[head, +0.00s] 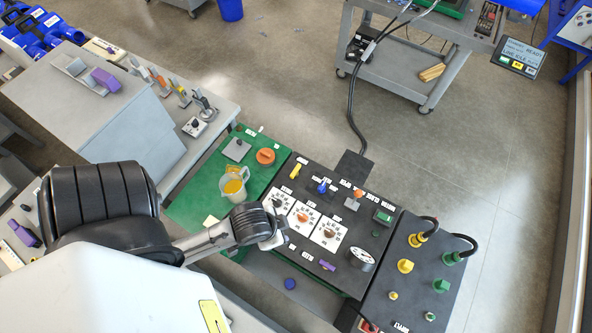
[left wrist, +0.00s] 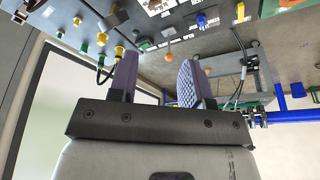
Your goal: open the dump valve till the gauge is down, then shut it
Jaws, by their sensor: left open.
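The round white-faced gauge (head: 362,258) stands at the near right of the black control panel (head: 350,282). Its needle is too small to read. A purple handle (head: 327,265) lies on the panel left of the gauge. Farther back are a yellow handle (head: 295,171), a blue lever (head: 322,187) and an orange-topped lever (head: 353,201). The labels are too small to tell which is the dump valve. My left gripper (head: 272,232) is over the panel's left edge, apart from the gauge. In the left wrist view its purple-padded jaws (left wrist: 157,75) are open and empty. My right gripper is out of view.
A green board (head: 190,207) with a jug (head: 233,186) and an orange knob (head: 265,156) adjoins the panel on the left. Yellow and green connectors (head: 405,266) with black hoses stand to the right. A grey cart (head: 410,82) stands behind, with open floor between.

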